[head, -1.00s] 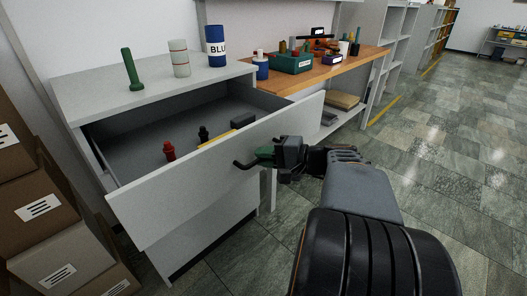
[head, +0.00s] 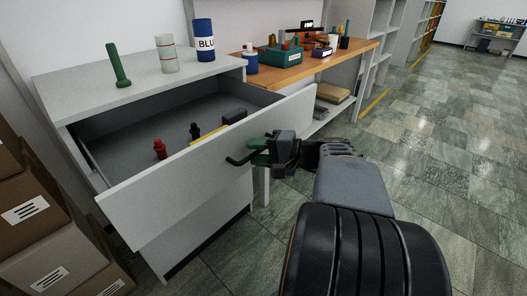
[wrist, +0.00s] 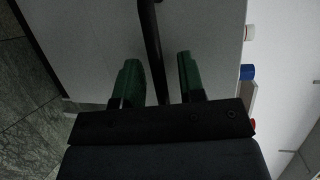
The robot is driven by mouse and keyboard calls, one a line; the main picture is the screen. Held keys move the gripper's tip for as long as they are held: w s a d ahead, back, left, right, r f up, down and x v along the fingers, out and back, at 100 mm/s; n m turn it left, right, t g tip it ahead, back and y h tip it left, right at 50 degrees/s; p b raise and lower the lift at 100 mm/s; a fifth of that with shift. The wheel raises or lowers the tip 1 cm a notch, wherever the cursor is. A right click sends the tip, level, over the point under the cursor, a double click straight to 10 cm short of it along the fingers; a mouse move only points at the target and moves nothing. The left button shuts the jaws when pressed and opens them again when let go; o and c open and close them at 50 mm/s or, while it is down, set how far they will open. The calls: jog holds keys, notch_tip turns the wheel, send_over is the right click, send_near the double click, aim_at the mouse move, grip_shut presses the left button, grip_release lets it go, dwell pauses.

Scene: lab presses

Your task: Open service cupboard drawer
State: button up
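The service cupboard (head: 75,85) is a light grey cabinet at the left in the head view. Its top drawer (head: 200,172) stands pulled well out, with its inside showing. A dark bar handle (head: 238,161) is on the drawer front. My gripper (head: 260,152) is at this handle, its green fingertips beside and around the bar. In the wrist view the dark handle (wrist: 151,40) runs between the two green fingers (wrist: 160,82). They stand apart, with a gap visible on each side of the bar.
In the drawer lie a red piece (head: 160,149), a black piece (head: 195,131) and a yellow-and-black item (head: 233,116). Cardboard boxes (head: 35,215) flank the left; tiled floor (head: 450,130) is free at right.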

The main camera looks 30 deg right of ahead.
jog(key=p+v, duration=0.2)
jog(key=v, duration=1.1)
jog(key=shift+s+d, duration=0.2)
jog(key=shift+s, duration=0.15)
jog(key=w+a+r+n+g+h+p, duration=0.1)
jog(key=a+r+n+g+h+p, duration=0.3)
jog(key=a+p, duration=0.5)
jog(key=w+a+r+n+g+h+p, duration=0.2)
jog(key=a+r+n+g+h+p, duration=0.2)
jog(key=a+p, duration=0.5)
notch_tip(320, 180, up, 3)
jog(key=n+h+p, duration=0.2)
jog(key=n+p, duration=0.1)
jog(key=p, duration=0.3)
jog(key=shift+w+a+r+g, duration=0.2)
jog(key=shift+a+r+g, duration=0.05)
jog(key=shift+a+g, duration=0.05)
